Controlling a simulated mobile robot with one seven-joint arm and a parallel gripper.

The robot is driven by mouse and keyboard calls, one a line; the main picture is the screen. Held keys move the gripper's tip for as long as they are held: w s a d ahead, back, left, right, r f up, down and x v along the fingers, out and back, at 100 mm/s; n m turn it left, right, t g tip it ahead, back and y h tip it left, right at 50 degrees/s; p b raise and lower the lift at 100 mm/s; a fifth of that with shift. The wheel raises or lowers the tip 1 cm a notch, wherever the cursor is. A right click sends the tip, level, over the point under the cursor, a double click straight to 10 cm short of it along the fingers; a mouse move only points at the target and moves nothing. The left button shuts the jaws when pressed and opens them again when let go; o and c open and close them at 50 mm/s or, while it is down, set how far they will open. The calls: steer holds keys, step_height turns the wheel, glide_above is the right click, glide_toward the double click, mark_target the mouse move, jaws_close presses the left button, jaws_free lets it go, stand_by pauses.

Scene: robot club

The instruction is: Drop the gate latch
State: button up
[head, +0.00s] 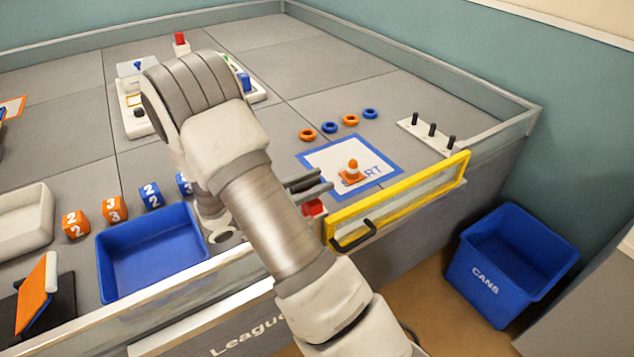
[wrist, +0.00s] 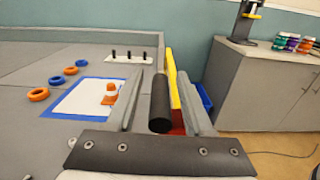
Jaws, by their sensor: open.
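The yellow-framed gate (head: 402,203) stands in line with the field's front wall in the head view, with a black handle (head: 357,236) on its outer face. A red latch part (head: 313,208) is at the gate's left end. My gripper (head: 310,184) is open just above and beside this red part. In the wrist view, a black cylindrical grip (wrist: 160,104) lies between the open fingers of my gripper (wrist: 165,95). Red (wrist: 178,128) shows behind the grip, and the yellow gate edge (wrist: 172,75) stands beyond. I cannot tell whether a finger touches the grip.
Inside the field, an orange cone (head: 351,172) stands on a blue-bordered mat (head: 318,155), near several rings and a peg board (head: 412,134). A blue tub (head: 150,275) and numbered cubes are at left. The blue cans bin (head: 510,265) stands on the floor outside the gate.

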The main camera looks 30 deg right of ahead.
steer(key=shift+d, duration=0.25)
jaws_close()
stand_by(1.4)
